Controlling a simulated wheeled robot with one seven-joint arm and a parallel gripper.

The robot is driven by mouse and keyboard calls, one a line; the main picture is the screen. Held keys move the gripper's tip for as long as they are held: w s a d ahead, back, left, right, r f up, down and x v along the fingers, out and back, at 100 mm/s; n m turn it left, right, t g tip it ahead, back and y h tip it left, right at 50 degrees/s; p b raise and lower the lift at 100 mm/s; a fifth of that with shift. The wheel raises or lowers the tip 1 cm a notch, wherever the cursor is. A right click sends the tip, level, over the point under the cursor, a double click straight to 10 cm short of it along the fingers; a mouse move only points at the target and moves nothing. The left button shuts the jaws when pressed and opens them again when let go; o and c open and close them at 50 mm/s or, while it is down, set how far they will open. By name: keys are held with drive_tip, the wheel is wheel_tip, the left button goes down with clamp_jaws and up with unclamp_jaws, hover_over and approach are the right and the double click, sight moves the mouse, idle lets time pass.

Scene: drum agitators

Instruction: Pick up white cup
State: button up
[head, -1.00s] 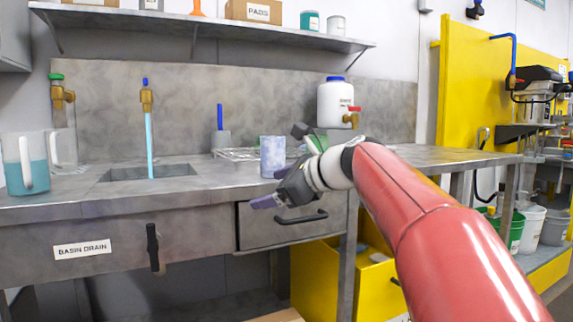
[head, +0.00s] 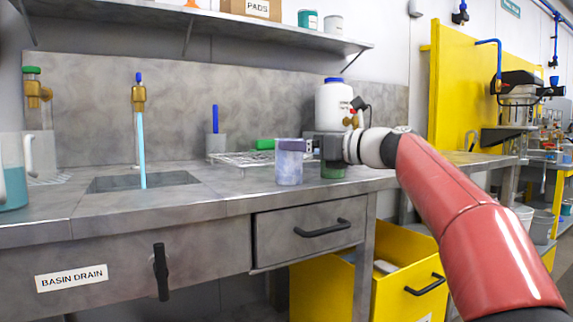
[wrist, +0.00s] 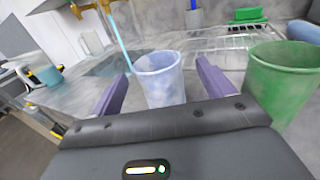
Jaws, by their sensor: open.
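The white cup (head: 289,170) stands upright on the grey counter, right of the basin. It looks whitish with bluish-grey mottling, and its rim is partly hidden by a purple finger in the head view. In the wrist view the cup (wrist: 160,80) is between and just beyond my two purple fingers, with its open top showing. My gripper (head: 291,146) is level with the top of the cup and comes from the right. In the wrist view my gripper (wrist: 162,72) is open, with a finger on each side of the cup. I cannot tell whether either finger touches it.
A green cup (wrist: 283,82) stands close to the right finger; it is mostly hidden in the head view. A wire rack (head: 238,159) lies behind. A white jug (head: 333,105) stands at the back. Water runs into the basin (head: 110,183). A blue-filled pitcher (head: 14,188) stands far left.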

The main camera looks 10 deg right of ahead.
drive_tip(key=p+x, duration=0.1)
drive_tip(key=x, duration=0.4)
drive_tip(key=shift+w+a, duration=0.15)
drive_tip(key=shift+a, duration=0.15)
drive_tip(key=c, duration=1)
drive_tip(key=shift+c, duration=0.2)
